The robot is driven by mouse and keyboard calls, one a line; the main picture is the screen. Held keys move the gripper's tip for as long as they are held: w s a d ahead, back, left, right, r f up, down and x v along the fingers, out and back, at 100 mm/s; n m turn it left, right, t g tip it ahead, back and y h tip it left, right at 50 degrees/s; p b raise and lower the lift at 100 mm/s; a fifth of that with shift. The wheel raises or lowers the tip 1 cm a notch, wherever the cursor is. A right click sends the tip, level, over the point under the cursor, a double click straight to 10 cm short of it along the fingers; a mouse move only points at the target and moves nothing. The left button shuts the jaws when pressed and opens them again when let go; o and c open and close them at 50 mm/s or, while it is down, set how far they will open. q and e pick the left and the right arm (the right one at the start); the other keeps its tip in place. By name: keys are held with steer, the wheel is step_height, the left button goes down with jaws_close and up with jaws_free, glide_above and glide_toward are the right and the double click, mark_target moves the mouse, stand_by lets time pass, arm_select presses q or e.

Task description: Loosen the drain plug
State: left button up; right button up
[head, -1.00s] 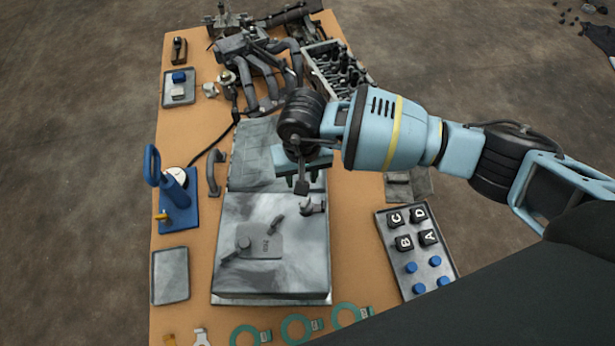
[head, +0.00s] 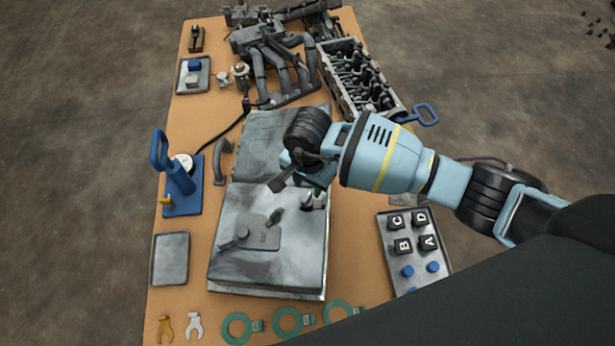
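A grey metal pan (head: 255,270) lies on the bench with a raised plate and a lever-like part on its top. A small metal fitting (head: 318,200), possibly the drain plug, stands near its upper right edge. My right gripper (head: 312,180) comes in from the right and is just above this fitting. Its teal body is seen from above, partly under my black wrist. A dark stalk with a block at its end sticks out to its left. The fingertips and any contact with the fitting are hidden. My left gripper is not in view.
A cylinder head (head: 352,75) and manifold pipes (head: 275,65) crowd the back. A blue stand (head: 180,190) is at left. A tray of lettered blocks (head: 405,265) is at right. An empty tray (head: 170,260), green rings (head: 288,322) and small wrenches (head: 194,326) lie in front.

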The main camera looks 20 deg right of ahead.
mark_target(308, 195)
step_height(308, 195, down, 5)
steer(key=shift+f+b, duration=0.1)
steer(key=shift+b, duration=0.75)
steer(key=shift+c, duration=0.2)
jaws_close()
